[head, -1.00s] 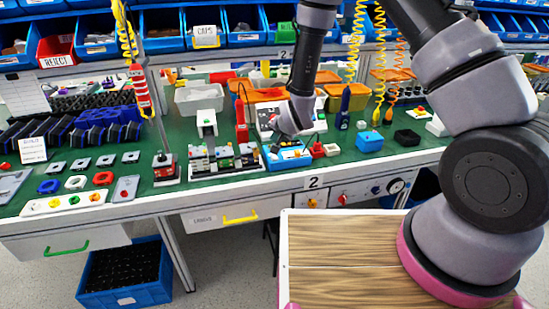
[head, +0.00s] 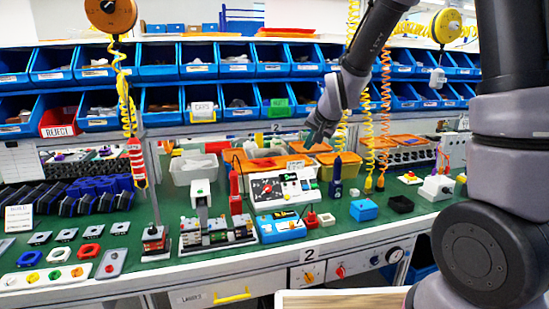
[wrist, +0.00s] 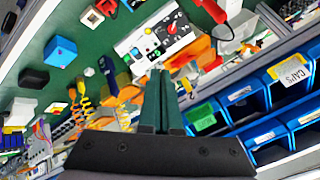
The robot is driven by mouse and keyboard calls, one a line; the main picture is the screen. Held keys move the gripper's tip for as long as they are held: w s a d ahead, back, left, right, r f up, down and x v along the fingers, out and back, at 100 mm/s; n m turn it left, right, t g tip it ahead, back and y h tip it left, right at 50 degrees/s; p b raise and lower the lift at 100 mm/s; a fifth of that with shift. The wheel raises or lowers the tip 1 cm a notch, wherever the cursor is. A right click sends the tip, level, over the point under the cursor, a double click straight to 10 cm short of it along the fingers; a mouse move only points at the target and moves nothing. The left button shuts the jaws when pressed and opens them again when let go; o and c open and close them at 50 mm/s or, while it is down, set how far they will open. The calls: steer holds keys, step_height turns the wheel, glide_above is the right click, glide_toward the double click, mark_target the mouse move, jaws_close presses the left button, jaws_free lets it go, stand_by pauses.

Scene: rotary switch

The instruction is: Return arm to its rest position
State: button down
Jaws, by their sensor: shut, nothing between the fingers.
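My gripper (head: 318,133) is shut and empty. In the head view it hangs in the air above the bench, in front of the shelf bins and clear of the white switch panel (head: 285,189). In the wrist view its two dark green fingers (wrist: 160,98) are together with nothing between them. The panel has a red rotary knob (head: 267,188) and several small switches. The panel also shows in the wrist view (wrist: 155,38), beyond the fingertips, with its red knob (wrist: 172,29). My arm reaches in from the right side of the head view.
The green bench (head: 345,212) carries a blue box (head: 364,210), orange trays (head: 338,165), tools and small parts. Blue bins (head: 236,62) line the shelves behind. Yellow and orange coiled cords (head: 385,110) hang near my gripper. Drawers and a knob panel sit under the bench edge.

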steer(key=s+d+r, duration=0.9)
steer(key=s+r, duration=0.1)
steer(key=r, duration=0.2)
steer(key=s+d+r, duration=0.2)
steer(key=s, duration=0.5)
steer(key=s+d+r+g, duration=0.1)
steer(key=s+d+r, duration=0.1)
steer(key=s, duration=0.5)
steer(key=shift+s+d+r+n+h, duration=0.3)
steer(key=shift+s+d+h, duration=0.1)
steer(key=shift+d, duration=0.25)
